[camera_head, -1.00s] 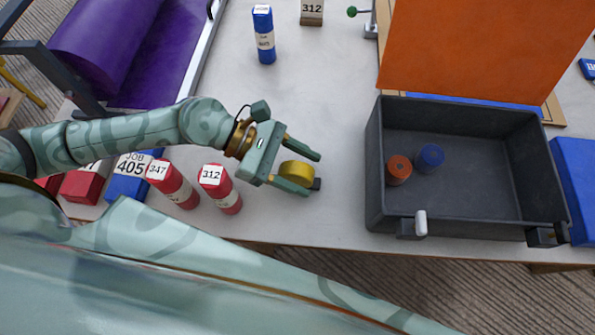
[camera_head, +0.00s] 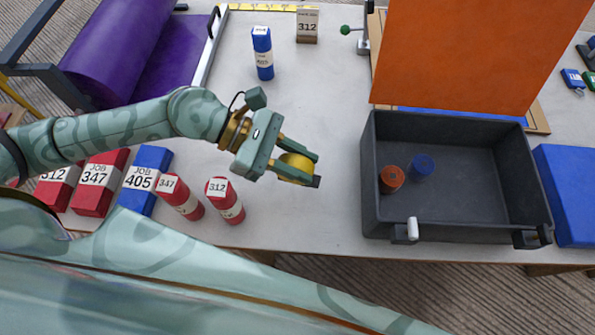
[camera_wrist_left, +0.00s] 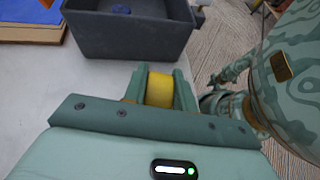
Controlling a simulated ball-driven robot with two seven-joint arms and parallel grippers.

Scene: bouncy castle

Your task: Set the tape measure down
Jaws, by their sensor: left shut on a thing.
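The yellow tape measure (camera_head: 295,167) is held between the fingers of my left gripper (camera_head: 299,168), over the pale table left of the dark grey crate. In the left wrist view the yellow tape measure (camera_wrist_left: 160,90) sits between the two green fingers (camera_wrist_left: 159,88), with the crate beyond it. I cannot tell how high it is above the table. My right gripper does not show clearly in any view.
The grey crate (camera_head: 377,215) holds an orange (camera_head: 391,179) and a blue cylinder (camera_head: 421,167). Bare table (camera_head: 310,95) lies beyond the gripper.

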